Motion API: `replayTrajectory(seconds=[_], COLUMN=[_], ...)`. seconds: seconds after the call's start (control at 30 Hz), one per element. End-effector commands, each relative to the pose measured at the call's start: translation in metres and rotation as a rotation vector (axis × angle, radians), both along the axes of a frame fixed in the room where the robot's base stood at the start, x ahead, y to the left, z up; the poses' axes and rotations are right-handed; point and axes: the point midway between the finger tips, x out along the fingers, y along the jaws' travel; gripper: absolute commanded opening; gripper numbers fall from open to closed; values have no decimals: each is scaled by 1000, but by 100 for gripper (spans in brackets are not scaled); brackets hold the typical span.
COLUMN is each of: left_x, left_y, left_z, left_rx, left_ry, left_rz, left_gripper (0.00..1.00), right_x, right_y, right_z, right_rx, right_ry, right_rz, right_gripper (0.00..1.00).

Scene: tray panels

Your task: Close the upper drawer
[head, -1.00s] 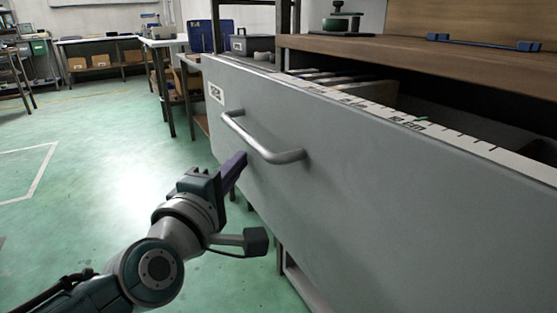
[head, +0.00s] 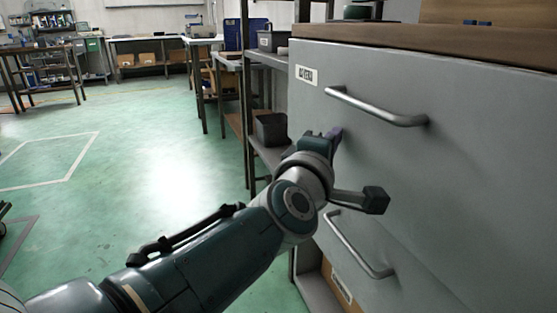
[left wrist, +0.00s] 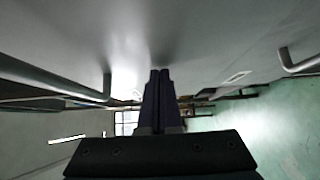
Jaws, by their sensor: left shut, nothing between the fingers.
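The upper drawer (head: 400,75) has a grey front with a silver bar handle (head: 375,107) and a small label (head: 306,75). In the head view its top edge meets the brown worktop, and no gap into the drawer shows. My left gripper (head: 335,134) is shut and empty, below the left part of the upper handle, with its fingertips at the grey front. My right gripper is not in view.
A lower drawer handle (head: 358,245) sits beneath my left arm. A metal shelf (head: 268,155) with a dark bin (head: 271,129) stands just left of the cabinet.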

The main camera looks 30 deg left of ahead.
Motion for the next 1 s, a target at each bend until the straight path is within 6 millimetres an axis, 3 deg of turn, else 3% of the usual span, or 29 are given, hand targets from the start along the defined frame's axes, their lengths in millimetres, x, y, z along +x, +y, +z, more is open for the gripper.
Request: replayTrajectory(seconds=[0.3, 1.0], left_x=[17, 17], left_y=[-13, -15], left_z=[-1, -1], left_rx=[-1, 1], left_ry=[0, 4], left_rz=[1, -3], left_gripper=[0, 0], right_x=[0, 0], right_y=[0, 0], right_z=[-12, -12], right_rx=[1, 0], right_ry=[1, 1], right_rz=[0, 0], right_gripper=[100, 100])
